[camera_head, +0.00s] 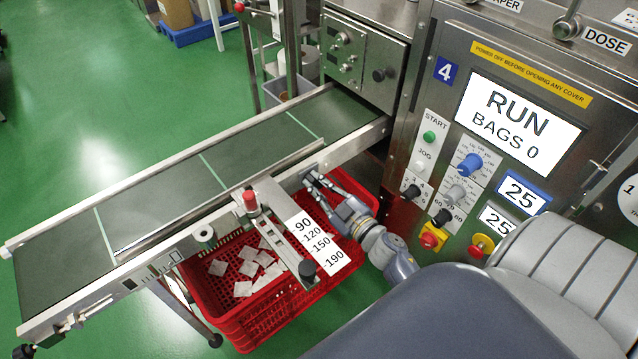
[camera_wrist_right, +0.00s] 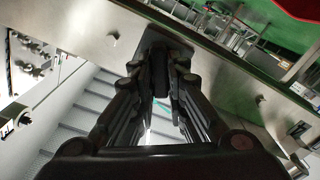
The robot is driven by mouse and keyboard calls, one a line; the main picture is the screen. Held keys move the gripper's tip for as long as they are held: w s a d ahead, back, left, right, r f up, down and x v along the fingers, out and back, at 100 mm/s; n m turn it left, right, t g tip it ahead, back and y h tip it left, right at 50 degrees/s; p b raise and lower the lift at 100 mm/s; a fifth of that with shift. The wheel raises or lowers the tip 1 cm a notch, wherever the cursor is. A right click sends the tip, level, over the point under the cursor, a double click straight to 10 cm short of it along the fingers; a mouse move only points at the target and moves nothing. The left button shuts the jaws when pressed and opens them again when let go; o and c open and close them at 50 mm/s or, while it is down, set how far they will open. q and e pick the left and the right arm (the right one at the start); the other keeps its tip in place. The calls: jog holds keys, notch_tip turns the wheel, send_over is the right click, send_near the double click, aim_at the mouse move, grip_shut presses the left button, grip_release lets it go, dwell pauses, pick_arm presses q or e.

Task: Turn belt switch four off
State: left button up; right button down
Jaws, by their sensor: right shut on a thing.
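The machine with the blue number 4 plate (camera_head: 445,70) stands at the right in the head view. Its dark green belt (camera_head: 165,185) runs out to the left between metal side rails. My right gripper (camera_head: 313,180) is at the near side rail of the belt, under its right part. In the right wrist view the gripper (camera_wrist_right: 162,92) is shut on a small dark switch (camera_wrist_right: 160,70) on the rail's metal face. The fingers partly cover the switch, so I cannot read its position. My left gripper is not in view.
A red crate (camera_head: 228,323) with several teabags stands under the belt, close to my right gripper. A scale plate (camera_head: 318,242) with a black knob (camera_head: 307,268) projects from the rail. The control panel's screen (camera_head: 518,122) reads RUN, BAGS 0. Green floor is clear at left.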

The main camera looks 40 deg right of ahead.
jog(key=shift+n, duration=0.5)
jog(key=shift+f+n, duration=0.1)
jog(key=shift+n, duration=0.8)
jog(key=n, duration=0.2)
jog(key=shift+a+f+n, duration=0.1)
jog(key=shift+n, duration=0.3)
jog(key=shift+n+b, duration=0.3)
jog(key=shift+n, duration=1)
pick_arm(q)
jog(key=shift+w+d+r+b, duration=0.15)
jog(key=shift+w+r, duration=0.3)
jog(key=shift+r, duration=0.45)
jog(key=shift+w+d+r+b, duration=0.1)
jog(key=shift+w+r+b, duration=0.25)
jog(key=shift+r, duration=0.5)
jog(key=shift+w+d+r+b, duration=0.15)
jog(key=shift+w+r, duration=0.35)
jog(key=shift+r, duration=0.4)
pick_arm(e)
jog(key=shift+f+n, duration=0.1)
jog(key=shift+n, duration=1.8)
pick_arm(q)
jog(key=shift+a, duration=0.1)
pick_arm(e)
jog(key=c, duration=1.6)
grip_release()
jog(key=shift+s, duration=0.1)
